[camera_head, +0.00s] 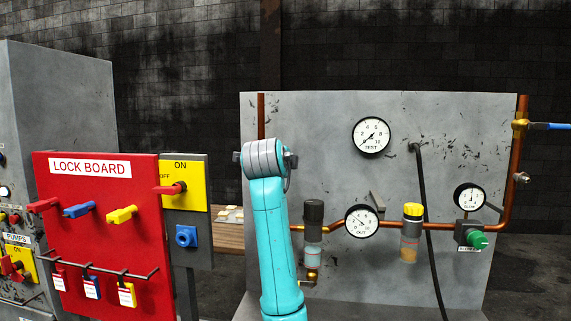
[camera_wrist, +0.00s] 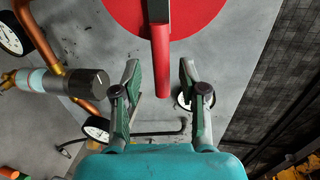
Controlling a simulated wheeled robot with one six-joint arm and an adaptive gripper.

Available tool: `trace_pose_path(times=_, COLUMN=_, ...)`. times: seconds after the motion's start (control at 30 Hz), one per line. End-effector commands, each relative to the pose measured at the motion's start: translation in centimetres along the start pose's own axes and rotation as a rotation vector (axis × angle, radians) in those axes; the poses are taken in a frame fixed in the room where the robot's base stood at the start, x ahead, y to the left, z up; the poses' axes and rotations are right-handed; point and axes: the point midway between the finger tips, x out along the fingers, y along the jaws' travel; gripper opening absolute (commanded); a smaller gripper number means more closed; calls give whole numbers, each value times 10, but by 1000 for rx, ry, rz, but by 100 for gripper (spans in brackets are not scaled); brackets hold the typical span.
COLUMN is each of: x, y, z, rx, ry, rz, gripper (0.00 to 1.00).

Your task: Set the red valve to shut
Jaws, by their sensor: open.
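In the wrist view a red lever (camera_wrist: 160,62) points down the picture in front of a large red disc (camera_wrist: 124,14) at the top. I take these as the red valve; the top of it is cut off by the frame. My gripper (camera_wrist: 159,70) is open, and the lever's lower end shows between its two fingers. I cannot tell the depth between them or whether a finger touches the lever. Nothing is held. In the head view my arm covers part of the grey panel (camera_head: 460,130), and neither the red disc nor my gripper shows there.
The panel carries copper pipe (camera_head: 516,170), a TEST gauge (camera_head: 371,137), an OUT gauge (camera_head: 362,222), a black-capped filter (camera_head: 314,212) and a black hose (camera_head: 421,190). A red lock board (camera_head: 95,193) stands left, beside a yellow ON/OFF switch plate (camera_head: 194,193).

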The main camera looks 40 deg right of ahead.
Motion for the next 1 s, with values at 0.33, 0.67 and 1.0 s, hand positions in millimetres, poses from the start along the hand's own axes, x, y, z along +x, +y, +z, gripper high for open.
trace_pose_path(times=0.33, x=-68, y=0, z=1, rx=2, ry=-3, rz=-1, gripper=42)
trace_pose_path(times=0.67, x=-102, y=1, z=0, rx=2, ry=-1, rz=1, gripper=42)
trace_pose_path(times=1.0, x=-104, y=1, z=0, rx=1, ry=0, rz=2, gripper=42)
